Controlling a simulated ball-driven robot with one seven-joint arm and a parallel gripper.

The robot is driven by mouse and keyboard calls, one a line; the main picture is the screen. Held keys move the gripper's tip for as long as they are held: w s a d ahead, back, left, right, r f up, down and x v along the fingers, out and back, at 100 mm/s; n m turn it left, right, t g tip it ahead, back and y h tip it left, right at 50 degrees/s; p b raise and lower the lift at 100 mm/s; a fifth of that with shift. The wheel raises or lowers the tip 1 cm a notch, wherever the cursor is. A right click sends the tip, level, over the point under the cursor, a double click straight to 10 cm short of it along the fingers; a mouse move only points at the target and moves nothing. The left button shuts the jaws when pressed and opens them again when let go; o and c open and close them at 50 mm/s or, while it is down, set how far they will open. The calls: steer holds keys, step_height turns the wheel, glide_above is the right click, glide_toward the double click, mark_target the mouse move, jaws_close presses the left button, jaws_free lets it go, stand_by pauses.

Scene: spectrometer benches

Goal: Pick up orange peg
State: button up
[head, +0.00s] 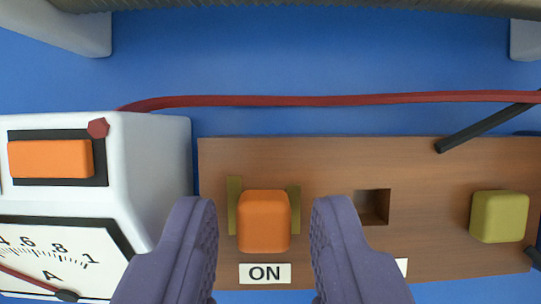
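The orange peg (264,221) is a rounded block standing on the brown wooden board (330,160), between two upright brass strips and just above a white label reading "ON". My gripper (264,235) is open, with its two purple-grey fingers to the left and right of the peg. A gap shows between each finger and the peg, so neither appears to touch it. The fingers hide part of the board's lower area and part of a second label.
A square hole (372,207) is in the board right of the peg. A yellow block (498,216) sits at the board's right end. A white ammeter (150,160) with an orange indicator stands close on the left. A red cable (330,100) runs behind the board on the blue surface.

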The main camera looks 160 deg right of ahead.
steer(key=shift+w+f, duration=0.25)
steer(key=shift+f, duration=0.45)
steer(key=shift+r, duration=0.15)
jaws_close()
